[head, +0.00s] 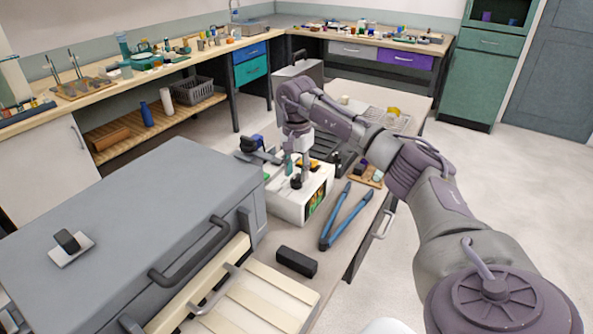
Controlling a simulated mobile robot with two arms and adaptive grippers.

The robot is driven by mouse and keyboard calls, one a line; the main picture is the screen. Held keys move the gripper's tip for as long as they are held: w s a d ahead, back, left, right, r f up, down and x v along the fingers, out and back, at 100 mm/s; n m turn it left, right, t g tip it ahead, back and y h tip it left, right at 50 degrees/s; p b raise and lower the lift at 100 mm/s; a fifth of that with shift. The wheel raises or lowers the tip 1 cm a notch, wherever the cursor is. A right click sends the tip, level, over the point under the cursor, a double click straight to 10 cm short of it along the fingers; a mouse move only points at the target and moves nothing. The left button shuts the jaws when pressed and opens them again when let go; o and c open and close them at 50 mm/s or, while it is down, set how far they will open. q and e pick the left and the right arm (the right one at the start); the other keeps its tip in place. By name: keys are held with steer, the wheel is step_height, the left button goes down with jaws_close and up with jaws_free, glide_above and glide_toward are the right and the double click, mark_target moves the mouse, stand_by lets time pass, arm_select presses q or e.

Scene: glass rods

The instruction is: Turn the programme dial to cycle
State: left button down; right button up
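My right gripper (298,174) points down over the device, right at the knob. Its fingers are small and partly hidden, so I cannot tell whether they touch or hold the knob. My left gripper is not in view.
Blue-handled long tongs (345,216) lie right of the device. A black block (296,262) lies in front. A large grey lidded unit (130,215) with handles stands at left. A dark rack (340,160) is behind. The floor at right is clear.

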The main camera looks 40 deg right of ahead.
steer(key=shift+f, duration=0.45)
steer(key=shift+c, duration=0.3)
jaws_close()
